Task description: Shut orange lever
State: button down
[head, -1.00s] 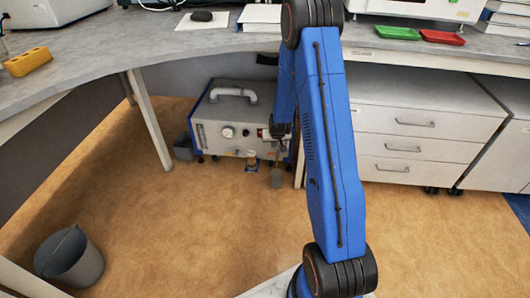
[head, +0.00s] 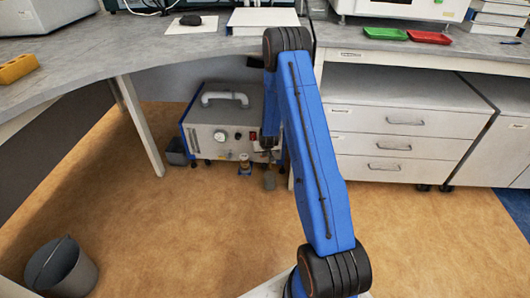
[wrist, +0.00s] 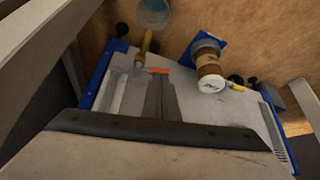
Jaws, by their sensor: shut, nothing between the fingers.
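The orange lever (wrist: 158,70) shows in the wrist view as a small orange strip on the front of a grey-white machine with blue edges. In the head view a small reddish patch (head: 253,136) on the machine's front right may be the same lever. My gripper (wrist: 161,80) is shut and empty, its fingertips close to the lever's near side. I cannot tell whether they touch it. In the head view my gripper (head: 268,150) is down at the machine's right front, small and partly hidden by my arm.
The machine (head: 208,138) stands on the floor under the bench. A brown-and-white jar (wrist: 209,72) and a grey cup (wrist: 155,12) are in front of it. A bench leg (head: 138,125) is to its left, drawers (head: 400,140) to its right. A bucket (head: 62,268) stands front left.

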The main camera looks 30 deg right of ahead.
jog(key=shift+x, duration=1.65)
jog(key=shift+w+r, duration=0.1)
jog(key=shift+w, duration=0.05)
jog(key=shift+w+d+f, duration=0.15)
jog(key=shift+w+f, duration=0.05)
jog(key=shift+w, duration=0.6)
jog(key=shift+s, duration=0.1)
